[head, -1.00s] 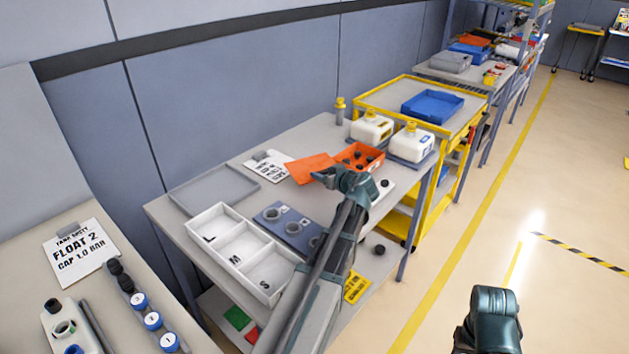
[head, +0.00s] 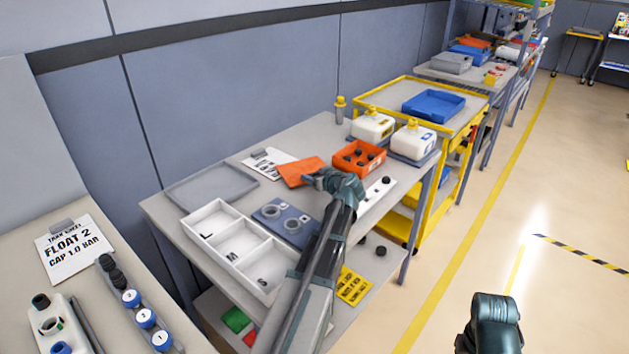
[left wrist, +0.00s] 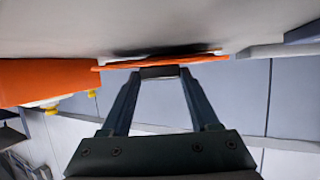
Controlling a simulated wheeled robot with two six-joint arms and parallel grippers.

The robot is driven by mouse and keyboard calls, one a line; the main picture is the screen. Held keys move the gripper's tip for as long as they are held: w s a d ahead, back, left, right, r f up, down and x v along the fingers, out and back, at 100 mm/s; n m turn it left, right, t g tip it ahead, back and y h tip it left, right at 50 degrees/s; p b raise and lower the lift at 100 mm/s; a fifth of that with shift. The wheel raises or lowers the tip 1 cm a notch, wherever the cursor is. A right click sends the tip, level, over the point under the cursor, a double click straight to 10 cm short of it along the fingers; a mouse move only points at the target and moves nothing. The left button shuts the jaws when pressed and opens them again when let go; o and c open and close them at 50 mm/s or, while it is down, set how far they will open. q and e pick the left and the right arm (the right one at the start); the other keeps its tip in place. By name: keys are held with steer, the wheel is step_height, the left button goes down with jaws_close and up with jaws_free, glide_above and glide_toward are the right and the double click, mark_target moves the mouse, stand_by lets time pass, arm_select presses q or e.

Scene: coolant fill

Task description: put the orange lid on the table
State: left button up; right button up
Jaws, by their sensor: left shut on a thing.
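The orange lid (head: 298,171) is a flat plate over the grey table (head: 330,137), left of the open orange box (head: 374,166) with dark round pieces inside. My left gripper (head: 312,180) is shut on the lid's near right edge. In the left wrist view the lid (left wrist: 215,59) is nearly edge-on, pinched at the fingertips (left wrist: 160,72), close along the table surface with a dark shadow beside it. I cannot tell whether it touches the table. The lid partly overlaps a white paper sheet (head: 262,160).
A grey tray (head: 186,204), a white tray marked L, M, S (head: 194,222) and a blue-grey block with rings (head: 281,224) stand at the left and front. White jugs (head: 372,125) stand behind the box. Small black knobs lie right of my arm.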

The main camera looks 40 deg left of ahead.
arm_select(q)
steer(key=shift+f+b, duration=0.4)
steer(key=shift+b, duration=0.05)
steer(key=o, duration=1.4)
steer(key=shift+r, duration=0.1)
steer(key=shift+o, duration=0.2)
steer(key=shift+r+p, duration=0.35)
steer(key=shift+p, duration=0.1)
steer(key=p+v, duration=0.4)
steer(key=v, duration=0.6)
steer(key=shift+s+d+r, duration=0.15)
steer(key=shift+s+r, duration=0.05)
steer(key=shift+s+d+r+p, duration=0.2)
steer(key=shift+s+d+p, duration=0.1)
steer(key=shift+d, duration=0.35)
